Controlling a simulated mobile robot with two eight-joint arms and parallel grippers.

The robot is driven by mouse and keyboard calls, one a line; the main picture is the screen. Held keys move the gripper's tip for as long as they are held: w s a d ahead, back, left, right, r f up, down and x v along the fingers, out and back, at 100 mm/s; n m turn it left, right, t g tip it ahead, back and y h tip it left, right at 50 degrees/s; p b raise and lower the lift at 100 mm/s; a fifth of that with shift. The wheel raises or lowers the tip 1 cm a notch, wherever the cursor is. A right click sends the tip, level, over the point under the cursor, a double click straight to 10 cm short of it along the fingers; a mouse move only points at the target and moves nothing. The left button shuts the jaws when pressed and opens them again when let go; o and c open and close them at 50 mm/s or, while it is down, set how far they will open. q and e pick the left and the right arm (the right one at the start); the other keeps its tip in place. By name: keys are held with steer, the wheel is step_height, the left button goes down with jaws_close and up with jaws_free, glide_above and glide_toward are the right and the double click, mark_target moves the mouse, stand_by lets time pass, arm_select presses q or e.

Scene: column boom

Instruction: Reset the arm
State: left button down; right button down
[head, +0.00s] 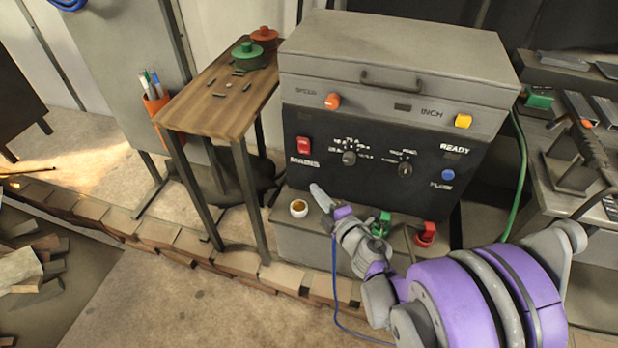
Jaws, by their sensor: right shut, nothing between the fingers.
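My right arm comes in from the lower right in the head view, with purple and grey links. Its gripper (322,200) is shut and empty. It shows in front of the lower part of a grey and black control machine (392,105), left of the middle of its base. A small white cup with brown contents (299,208) stands on the grey ledge just left of the gripper. I cannot tell whether the gripper touches the machine. My left gripper is not in view.
A wooden side table (205,100) with red and green pots stands left of the machine. A red switch (303,146), knobs and buttons are on its front. Green and red plugs (426,234) sit on the ledge behind my arm. A low brick edge (160,234) crosses the floor.

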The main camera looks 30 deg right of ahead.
steer(key=shift+s+f, duration=0.1)
steer(key=shift+s, duration=0.7)
